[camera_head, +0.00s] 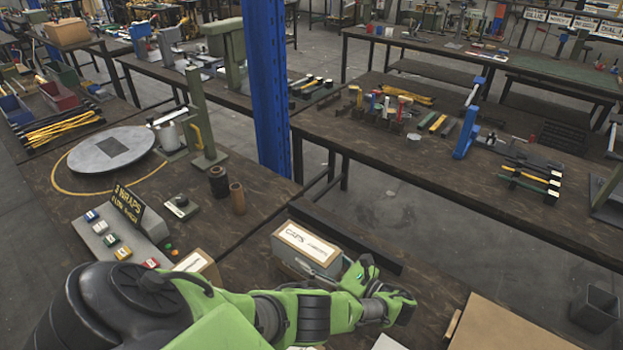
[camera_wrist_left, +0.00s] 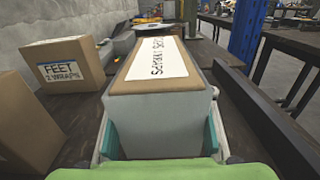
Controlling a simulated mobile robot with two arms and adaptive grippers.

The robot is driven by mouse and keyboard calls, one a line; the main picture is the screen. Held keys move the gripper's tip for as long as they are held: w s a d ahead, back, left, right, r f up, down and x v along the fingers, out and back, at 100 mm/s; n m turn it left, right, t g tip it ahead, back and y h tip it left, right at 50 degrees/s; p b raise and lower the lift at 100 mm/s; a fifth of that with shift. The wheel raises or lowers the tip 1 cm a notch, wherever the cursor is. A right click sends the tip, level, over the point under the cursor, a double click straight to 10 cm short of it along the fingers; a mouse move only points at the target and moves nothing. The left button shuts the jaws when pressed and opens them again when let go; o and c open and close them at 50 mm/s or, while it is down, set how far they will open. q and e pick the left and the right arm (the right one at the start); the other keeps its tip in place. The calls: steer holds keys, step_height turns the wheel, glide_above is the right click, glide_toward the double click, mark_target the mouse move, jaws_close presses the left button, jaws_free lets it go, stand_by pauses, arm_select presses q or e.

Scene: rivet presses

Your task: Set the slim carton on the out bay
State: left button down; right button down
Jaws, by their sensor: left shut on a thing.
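A carton with a brown top, grey sides and a white label starting "CAPS" (camera_head: 300,246) is at the front of the near bench. I take it for the slim carton, though no other mark confirms this. My left gripper (camera_head: 338,272) is shut on its near end. In the left wrist view the carton (camera_wrist_left: 158,100) sits between the teal finger pads of the gripper (camera_wrist_left: 160,138). I cannot tell whether its underside touches the bench. No sign names the out bay. My right gripper is not in view.
A "FEET 2 WRAPS" carton (camera_wrist_left: 63,62) stands to the left in the wrist view, with another brown carton (camera_wrist_left: 25,125) nearer. A dark raised bar (camera_head: 345,236) runs beyond the held carton. A button panel (camera_head: 120,236), two spools and a round turntable (camera_head: 92,152) occupy the left bench.

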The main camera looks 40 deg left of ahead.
mark_target(334, 268)
arm_select(q)
steer(key=c, duration=1.1)
jaws_free()
steer(key=shift+d, duration=0.25)
steer(key=shift+o, duration=0.5)
steer(key=shift+a, duration=0.2)
steer(key=shift+d, duration=0.2)
steer(key=d, duration=0.2)
steer(key=d+b, duration=0.1)
steer(key=d, duration=0.1)
steer(key=shift+w+d, duration=0.1)
steer(key=shift+w, duration=0.25)
steer(key=d, duration=0.2)
steer(key=d+b, duration=0.1)
steer(key=d, duration=0.2)
steer(key=shift+w+d+f+b, duration=0.1)
steer(key=shift+w+d+b, duration=0.2)
steer(key=shift+d, duration=0.1)
steer(key=shift+w+d, duration=0.1)
steer(key=shift+d, duration=0.7)
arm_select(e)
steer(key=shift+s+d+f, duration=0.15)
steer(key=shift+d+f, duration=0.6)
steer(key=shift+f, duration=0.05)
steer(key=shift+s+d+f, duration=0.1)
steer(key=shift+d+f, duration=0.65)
